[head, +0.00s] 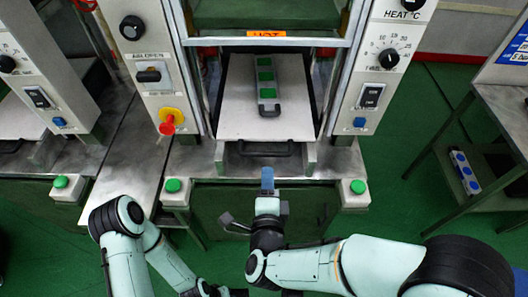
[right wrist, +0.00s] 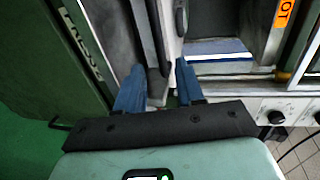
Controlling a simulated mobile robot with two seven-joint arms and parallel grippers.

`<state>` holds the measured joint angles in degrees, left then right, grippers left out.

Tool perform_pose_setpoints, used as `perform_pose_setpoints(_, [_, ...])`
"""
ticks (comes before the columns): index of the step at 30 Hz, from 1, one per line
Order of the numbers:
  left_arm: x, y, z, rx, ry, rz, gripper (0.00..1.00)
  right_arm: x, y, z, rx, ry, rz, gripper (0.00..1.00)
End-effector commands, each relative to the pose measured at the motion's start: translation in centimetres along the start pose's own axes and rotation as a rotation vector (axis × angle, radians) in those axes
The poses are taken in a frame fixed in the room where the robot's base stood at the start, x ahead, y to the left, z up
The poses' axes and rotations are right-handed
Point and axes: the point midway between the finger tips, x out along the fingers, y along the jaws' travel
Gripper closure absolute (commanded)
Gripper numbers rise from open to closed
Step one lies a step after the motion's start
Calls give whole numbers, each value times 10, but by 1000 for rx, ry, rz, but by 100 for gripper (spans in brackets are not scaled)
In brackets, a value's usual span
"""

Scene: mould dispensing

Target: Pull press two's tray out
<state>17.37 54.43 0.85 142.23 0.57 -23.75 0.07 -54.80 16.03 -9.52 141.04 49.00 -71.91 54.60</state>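The press tray (head: 235,105) is a pale plate inside the middle press, under an open door with an orange HOT label. A grey mould (head: 267,90) with green pads lies on the tray. The dark tray handle (head: 265,149) is at its front edge. My right gripper (head: 267,178) is just in front of the handle. In the right wrist view its blue fingers (right wrist: 158,90) are apart, with a dark bar (right wrist: 151,45) ahead and between them; I cannot tell whether they touch it.
Green buttons (head: 173,186) and (head: 357,187) flank the press front. A red knob (head: 168,125) sticks out at left. A side table (head: 505,105) stands at right, with a blue-dotted mould (head: 464,172) on its lower shelf. Green floor is free between press and table.

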Motion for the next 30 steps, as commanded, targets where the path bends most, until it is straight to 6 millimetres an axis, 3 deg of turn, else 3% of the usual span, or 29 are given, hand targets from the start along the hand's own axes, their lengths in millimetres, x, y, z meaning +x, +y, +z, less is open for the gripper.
perform_pose_setpoints(9, [0,0,-1,0,2,0,57,69,1,0,-3,1,1,62])
perform_pose_setpoints(15, [0,0,-1,0,2,0,57,96,1,1,-4,-1,1,62])
perform_pose_setpoints(28, [0,0,-1,0,2,0,57,105,1,1,-4,-3,2,62])
perform_pose_setpoints(30, [0,0,-1,0,2,0,57,105,1,1,-4,-2,2,85])
